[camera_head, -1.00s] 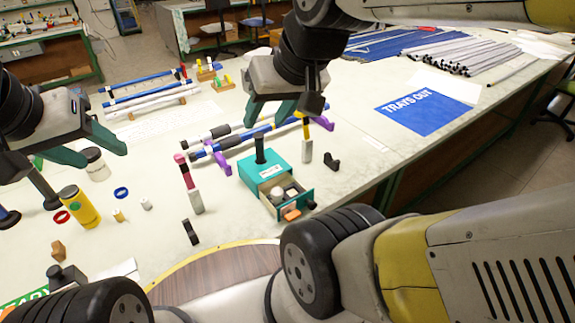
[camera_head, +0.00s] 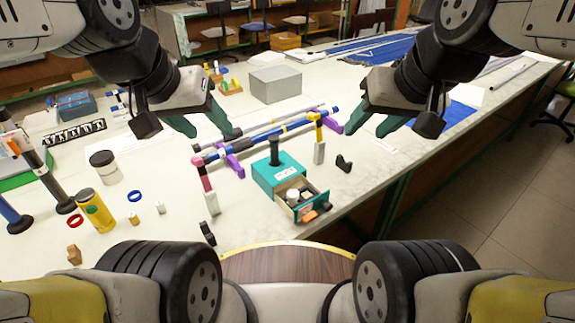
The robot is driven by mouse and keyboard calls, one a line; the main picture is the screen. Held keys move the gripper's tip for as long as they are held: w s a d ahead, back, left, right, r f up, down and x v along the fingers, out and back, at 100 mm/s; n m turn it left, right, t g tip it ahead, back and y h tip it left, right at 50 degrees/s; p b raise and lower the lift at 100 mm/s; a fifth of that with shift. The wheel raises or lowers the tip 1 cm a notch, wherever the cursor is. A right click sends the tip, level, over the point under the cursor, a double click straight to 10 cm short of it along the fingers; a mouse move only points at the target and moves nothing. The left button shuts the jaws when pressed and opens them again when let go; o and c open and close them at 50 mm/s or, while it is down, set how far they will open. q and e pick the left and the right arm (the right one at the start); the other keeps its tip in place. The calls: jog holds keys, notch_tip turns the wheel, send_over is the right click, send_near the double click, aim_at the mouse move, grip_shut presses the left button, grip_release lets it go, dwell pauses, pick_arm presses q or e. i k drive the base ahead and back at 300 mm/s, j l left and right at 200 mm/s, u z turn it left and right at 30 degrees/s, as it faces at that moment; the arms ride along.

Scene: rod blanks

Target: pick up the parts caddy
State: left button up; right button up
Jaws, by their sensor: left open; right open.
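My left gripper (camera_head: 211,125) is open and empty, above the table behind and left of the box. My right gripper (camera_head: 369,120) is open and empty, behind and right of the box. Neither gripper touches the box.
Blue and grey rods (camera_head: 262,136) lie on purple supports just behind the box. A pink-and-grey upright piece (camera_head: 209,190) stands left of it. A yellow-tipped grey piece (camera_head: 319,150) and small black bracket (camera_head: 344,163) are at its right. A grey box (camera_head: 275,84) stands further back.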

aim_at(268, 172)
jog(key=l+u, duration=0.4)
jog(key=l, duration=0.15)
jog(key=l+u, duration=0.4)
jog(key=l, duration=0.15)
jog(key=k+l+u, duration=0.15)
jog(key=l+u, duration=0.2)
jog(key=l, duration=0.2)
jog(key=j, duration=0.25)
jog(key=k+j, duration=0.15)
